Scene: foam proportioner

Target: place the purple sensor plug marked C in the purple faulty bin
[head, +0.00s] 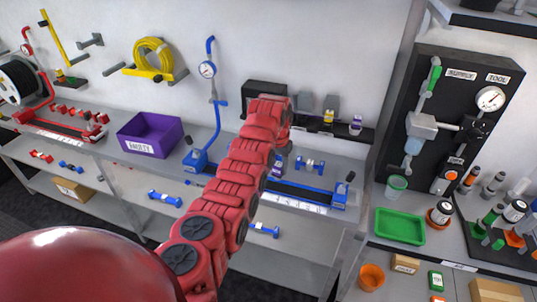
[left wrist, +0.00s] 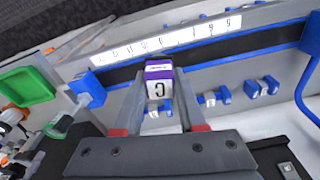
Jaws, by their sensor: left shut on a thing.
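The purple sensor plug (left wrist: 158,68) has a white face marked C. It sits between the fingers of my left gripper (left wrist: 158,88), which is shut on it in the left wrist view. In the head view my red left arm reaches up over the bench and largely hides the gripper; a bit of purple and white shows beside the arm. The purple faulty bin (head: 150,148) stands on the bench to the left of my arm, its white label facing front. Its inside looks empty from here. My right gripper is not in view.
A blue gauge stand (head: 196,160) stands between the bin and my arm. A blue-edged rack (head: 300,196) lies under my arm. Another purple-based plug (head: 356,126) and a yellow one (head: 328,117) sit on the back ledge. A green tray (head: 400,226) is at right.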

